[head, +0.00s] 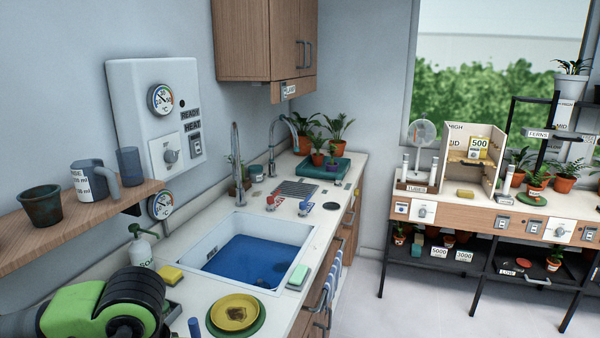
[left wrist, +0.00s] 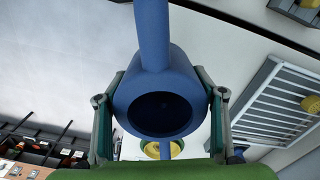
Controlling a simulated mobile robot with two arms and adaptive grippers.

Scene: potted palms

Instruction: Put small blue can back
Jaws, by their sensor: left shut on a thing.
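The small blue can (left wrist: 165,65) fills the middle of the left wrist view, with its round dark opening facing the camera and a blue tube rising from its body. My left gripper (left wrist: 160,97) is shut on it, one finger on each side of the body. In the head view my left arm comes in at the lower left, and its fingers are out of frame. A short blue piece (head: 195,328) shows at the bottom edge there; I cannot tell if it is part of the can. My right gripper is not in view.
A wooden shelf (head: 70,240) on the left wall holds a dark pot, a grey jug and a blue cup. The sink (head: 285,285) holds blue water. A yellow plate (head: 233,312), a soap bottle (head: 139,248) and sponges stand around it. A potting bench (head: 470,209) is at the right.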

